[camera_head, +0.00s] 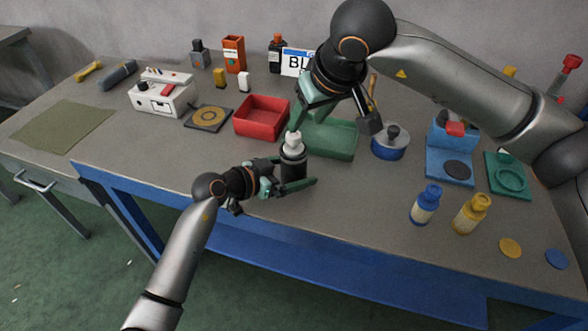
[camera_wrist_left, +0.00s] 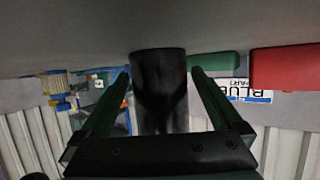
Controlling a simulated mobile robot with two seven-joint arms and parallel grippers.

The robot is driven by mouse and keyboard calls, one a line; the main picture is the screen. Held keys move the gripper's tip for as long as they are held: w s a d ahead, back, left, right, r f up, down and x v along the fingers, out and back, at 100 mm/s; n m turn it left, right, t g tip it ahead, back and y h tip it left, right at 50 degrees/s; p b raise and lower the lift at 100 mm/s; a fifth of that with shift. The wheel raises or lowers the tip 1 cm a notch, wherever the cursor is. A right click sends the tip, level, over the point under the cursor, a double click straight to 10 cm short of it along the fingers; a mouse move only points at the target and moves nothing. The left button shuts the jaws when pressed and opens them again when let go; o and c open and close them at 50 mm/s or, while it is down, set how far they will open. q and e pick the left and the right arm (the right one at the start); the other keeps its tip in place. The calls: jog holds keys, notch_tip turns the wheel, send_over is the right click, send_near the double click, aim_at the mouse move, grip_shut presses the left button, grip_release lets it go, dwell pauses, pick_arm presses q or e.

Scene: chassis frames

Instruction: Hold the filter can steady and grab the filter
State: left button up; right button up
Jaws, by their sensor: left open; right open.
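The dark filter can (camera_head: 293,172) stands upright on the bench near its front edge. The light grey and white filter (camera_head: 293,142) shows at its top. My left gripper (camera_head: 300,168) is open, with its fingers on either side of the can. In the left wrist view, which is upside down, the can (camera_wrist_left: 160,90) stands between the two spread fingers (camera_wrist_left: 160,85); I cannot tell whether they touch it. My right gripper (camera_head: 299,119) is open and points down just above the filter, holding nothing. Its fingers partly hide each other.
A red bin (camera_head: 262,131) and a green bin (camera_head: 330,155) stand behind the can. A blue round pot (camera_head: 390,146) is to the right. Blue (camera_head: 425,207) and yellow (camera_head: 472,216) bottles stand front right. The bench front between can and bottles is clear.

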aim_at(294, 135)
pick_arm(q)
jog(key=c, duration=1.5)
pick_arm(e)
jog(key=shift+o, duration=1.4)
jog(key=shift+a+r, duration=0.15)
jog(key=shift+r, duration=0.1)
jog(key=shift+o, duration=0.5)
jog(key=a+r+m, duration=0.1)
jog(key=r+m+h, duration=0.1)
jog(key=m, duration=0.1)
jog(key=shift+s+a+r+h, duration=0.1)
jog(key=shift+a+r+h, duration=0.15)
jog(key=shift+a+h, duration=0.1)
jog(key=shift+m+g+h, duration=0.3)
jog(key=shift+m+h, duration=0.05)
jog(key=shift+m, duration=0.55)
jog(key=x, duration=1.1)
jog(key=shift+a+r, duration=0.1)
jog(key=shift+a, duration=0.1)
